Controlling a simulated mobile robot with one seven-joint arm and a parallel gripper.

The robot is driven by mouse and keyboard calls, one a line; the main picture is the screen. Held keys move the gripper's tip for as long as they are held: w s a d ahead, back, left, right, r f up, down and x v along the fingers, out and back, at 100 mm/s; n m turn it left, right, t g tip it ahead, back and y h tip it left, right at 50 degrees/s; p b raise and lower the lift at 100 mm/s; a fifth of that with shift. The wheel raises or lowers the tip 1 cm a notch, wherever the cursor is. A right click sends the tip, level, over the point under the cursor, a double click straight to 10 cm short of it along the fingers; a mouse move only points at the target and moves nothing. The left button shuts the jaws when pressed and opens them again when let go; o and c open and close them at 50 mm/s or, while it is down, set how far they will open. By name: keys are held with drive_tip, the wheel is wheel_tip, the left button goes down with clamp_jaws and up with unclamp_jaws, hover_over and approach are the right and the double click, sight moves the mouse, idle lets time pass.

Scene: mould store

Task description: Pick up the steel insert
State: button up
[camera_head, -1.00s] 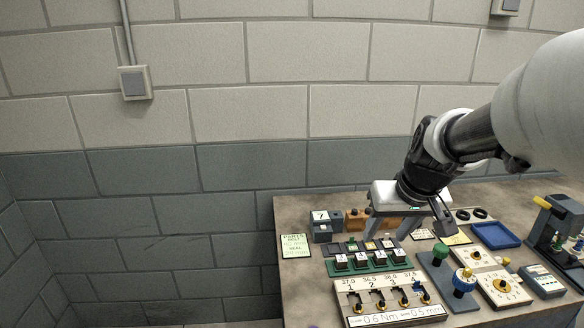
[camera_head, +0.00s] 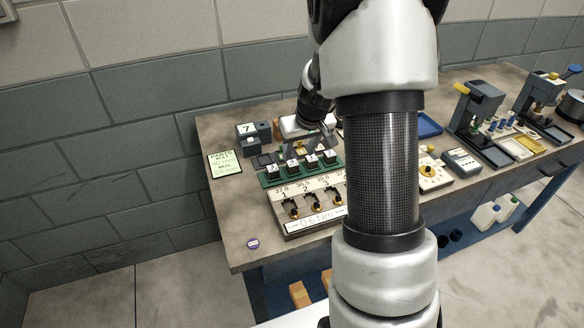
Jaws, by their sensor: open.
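My gripper (camera_head: 308,146) is open, low over the back of the bench, just behind the green rack (camera_head: 270,181). Its pale body and fingers partly show to the left of my own arm. Several dark blocks with white numbered tops stand in the rack. Behind them is a row of small dark pieces (camera_head: 263,160), partly covered by the gripper. I cannot make out for sure which piece is the steel insert; it may be hidden by the gripper or too small to tell. Nothing shows clearly between the fingers.
A grey block marked 7 (camera_head: 247,131) and a green-white card (camera_head: 224,164) are at the left. A numbered gauge board (camera_head: 290,211) is in front. A blue tray (camera_head: 429,126) and presses (camera_head: 476,108) stand right. A purple-topped disc (camera_head: 253,244) lies near the front edge.

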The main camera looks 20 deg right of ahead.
sight(293, 163)
drive_tip(key=shift+a+x, duration=0.2)
drive_tip(key=shift+x, duration=1.3)
drive_tip(key=shift+a+x, duration=0.15)
drive_tip(key=shift+x, duration=1.4)
drive_tip(key=shift+c, duration=0.4)
drive_tip(key=shift+r, duration=0.1)
clamp_jaws()
